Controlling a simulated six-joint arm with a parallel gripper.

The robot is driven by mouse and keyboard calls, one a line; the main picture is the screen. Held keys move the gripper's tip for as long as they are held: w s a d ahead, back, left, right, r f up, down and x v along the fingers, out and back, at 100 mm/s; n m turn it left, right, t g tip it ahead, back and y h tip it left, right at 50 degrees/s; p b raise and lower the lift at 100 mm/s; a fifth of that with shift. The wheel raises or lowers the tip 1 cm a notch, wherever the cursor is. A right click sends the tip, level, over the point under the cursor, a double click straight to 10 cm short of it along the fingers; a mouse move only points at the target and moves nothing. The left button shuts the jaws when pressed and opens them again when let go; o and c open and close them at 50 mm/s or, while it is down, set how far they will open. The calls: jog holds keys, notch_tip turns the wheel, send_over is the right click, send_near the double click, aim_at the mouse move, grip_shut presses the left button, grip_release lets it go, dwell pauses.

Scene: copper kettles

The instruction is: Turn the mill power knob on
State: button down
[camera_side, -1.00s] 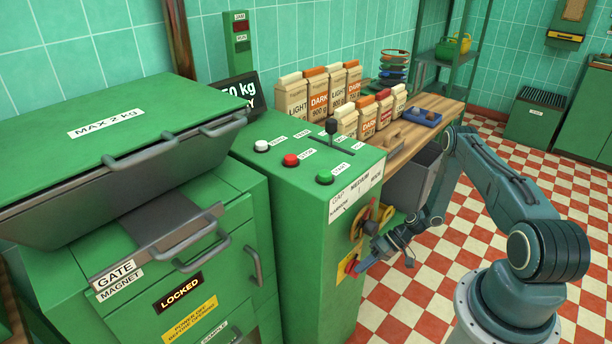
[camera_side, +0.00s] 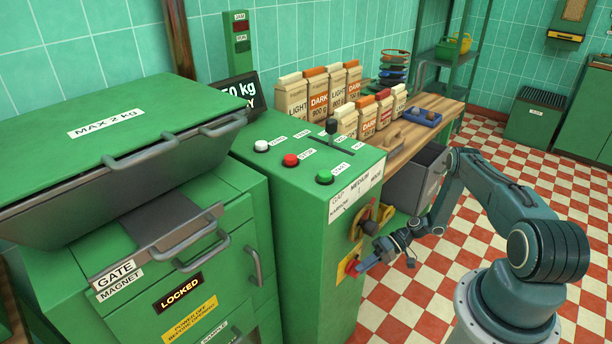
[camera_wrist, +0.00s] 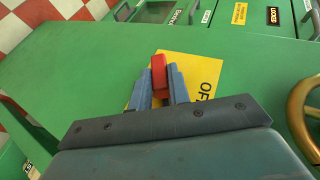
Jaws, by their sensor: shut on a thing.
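The red power knob (camera_wrist: 158,72) sits on a yellow plate (camera_wrist: 190,68) on the green cabinet. The lettering "OF", partly cut off by my gripper, shows on the plate to the right of the knob. My gripper (camera_wrist: 160,86) is shut on the knob, with one blue finger on each side of it. In the side view my gripper (camera_side: 366,263) reaches the yellow plate (camera_side: 343,270) low on the cabinet's right face. The knob is mostly hidden there by the fingers.
A brass handwheel (camera_wrist: 307,115) is close to the right of my gripper. On the cabinet top are white (camera_side: 261,146), red (camera_side: 290,160) and green (camera_side: 324,177) buttons and a black-knobbed lever (camera_side: 331,127). A grey drawer (camera_side: 413,185) is under the bench behind my arm.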

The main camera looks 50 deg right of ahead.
jog(key=c, duration=1.3)
grip_release()
jog(key=shift+a, duration=0.1)
jog(key=shift+s+d, duration=0.1)
jog(key=shift+d, duration=0.1)
jog(key=shift+s+d+r, duration=0.3)
jog(key=shift+d+r, duration=0.3)
jog(key=shift+r, duration=0.95)
jog(key=shift+s+d+r, duration=0.3)
jog(key=shift+d+r, duration=0.35)
jog(key=shift+r, duration=0.85)
jog(key=shift+s+d+r, duration=0.3)
jog(key=shift+d+r, duration=0.3)
jog(key=shift+r, duration=0.95)
